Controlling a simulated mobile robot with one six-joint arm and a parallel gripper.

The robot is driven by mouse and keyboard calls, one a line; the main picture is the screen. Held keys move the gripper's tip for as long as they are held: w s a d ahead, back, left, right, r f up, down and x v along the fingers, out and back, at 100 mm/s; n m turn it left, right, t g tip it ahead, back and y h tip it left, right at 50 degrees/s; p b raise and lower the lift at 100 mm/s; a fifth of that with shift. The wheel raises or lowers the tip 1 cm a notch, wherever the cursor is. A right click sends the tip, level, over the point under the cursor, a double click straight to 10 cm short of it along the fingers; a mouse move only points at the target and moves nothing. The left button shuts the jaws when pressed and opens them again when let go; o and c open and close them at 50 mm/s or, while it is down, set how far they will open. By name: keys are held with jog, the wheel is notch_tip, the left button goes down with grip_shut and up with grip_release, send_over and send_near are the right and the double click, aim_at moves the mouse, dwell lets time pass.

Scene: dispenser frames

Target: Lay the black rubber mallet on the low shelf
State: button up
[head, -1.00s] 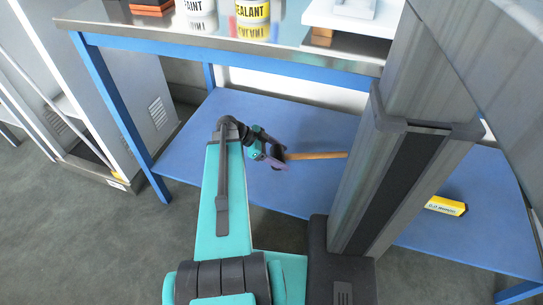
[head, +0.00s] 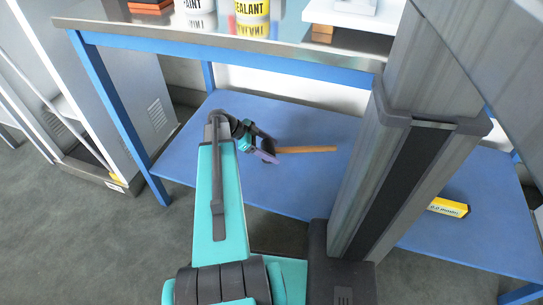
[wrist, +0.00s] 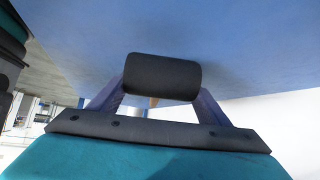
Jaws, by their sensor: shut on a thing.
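The black rubber mallet's wooden handle (head: 307,150) shows in the head view, pointing right from my gripper (head: 265,150). In the wrist view its black cylindrical head (wrist: 162,76) sits between the two purple fingers of my gripper (wrist: 160,98), which are shut on it. A small bit of the handle shows below the head there. The blue low shelf (head: 300,185) lies beneath the mallet in the head view, and its surface (wrist: 240,45) also fills the upper wrist view. I cannot tell whether the mallet touches the shelf.
A yellow box (head: 447,207) lies on the shelf at right. The shelf around the mallet looks clear. A grey cabinet (head: 150,90) stands at left.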

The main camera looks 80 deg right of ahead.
jog(key=shift+f+b, duration=0.7)
jog(key=shift+f, duration=0.95)
jog(key=shift+f, duration=0.1)
jog(key=o, duration=1.6)
jog(key=shift+c, duration=0.2)
jog(key=shift+r, duration=0.2)
jog(key=p+v, duration=0.4)
jog(key=v, duration=0.8)
jog(key=shift+f, duration=0.15)
